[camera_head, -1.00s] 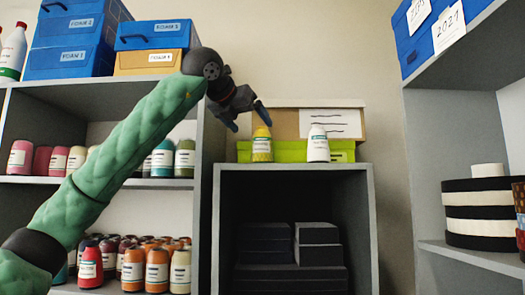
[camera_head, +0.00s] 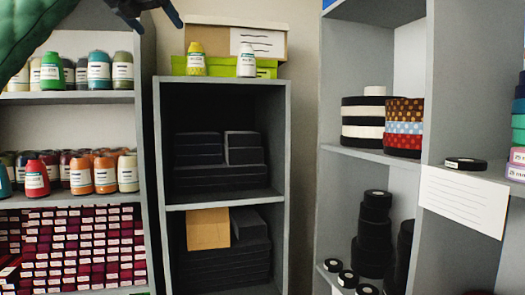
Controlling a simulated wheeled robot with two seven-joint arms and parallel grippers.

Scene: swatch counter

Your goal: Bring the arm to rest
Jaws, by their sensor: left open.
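My left gripper (camera_head: 158,23) shows at the top edge of the head view, cut off in part by the frame. It is open, with nothing between its fingers. My green left arm (camera_head: 35,35) comes in from the upper left. A yellow bottle (camera_head: 196,60) stands upright on the top of the middle grey cabinet, below and right of the gripper and apart from it. A white bottle (camera_head: 246,62) stands upright to its right. My right gripper is not in view.
Behind the bottles are a lime-green box (camera_head: 267,70) and a tan box (camera_head: 220,38). The left shelf (camera_head: 75,98) holds several coloured bottles. The right shelf (camera_head: 360,152) holds ribbon rolls (camera_head: 364,122). Dark boxes (camera_head: 198,148) and an orange box (camera_head: 208,228) lie inside the middle cabinet.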

